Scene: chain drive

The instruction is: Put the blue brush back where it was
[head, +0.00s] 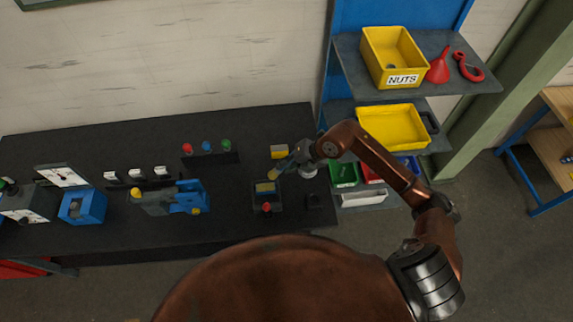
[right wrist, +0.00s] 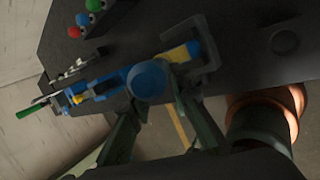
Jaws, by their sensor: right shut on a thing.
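My right gripper (head: 290,162) is over the right part of the dark bench and is shut on a slim blue thing, apparently the blue brush (head: 284,165). In the head view it slants down and left, with a yellowish end. In the right wrist view a round blue end (right wrist: 147,80) shows between the fingers of the right gripper (right wrist: 157,100). The far end of the brush is hard to make out. My left gripper is out of view.
A blue clamp-like device (head: 188,197) and a blue box (head: 83,207) stand to the left on the bench. Red, blue and green knobs (head: 206,146) stand behind. A yellow block (head: 279,152) is near the gripper. Shelves with yellow bins (head: 392,127) stand at right.

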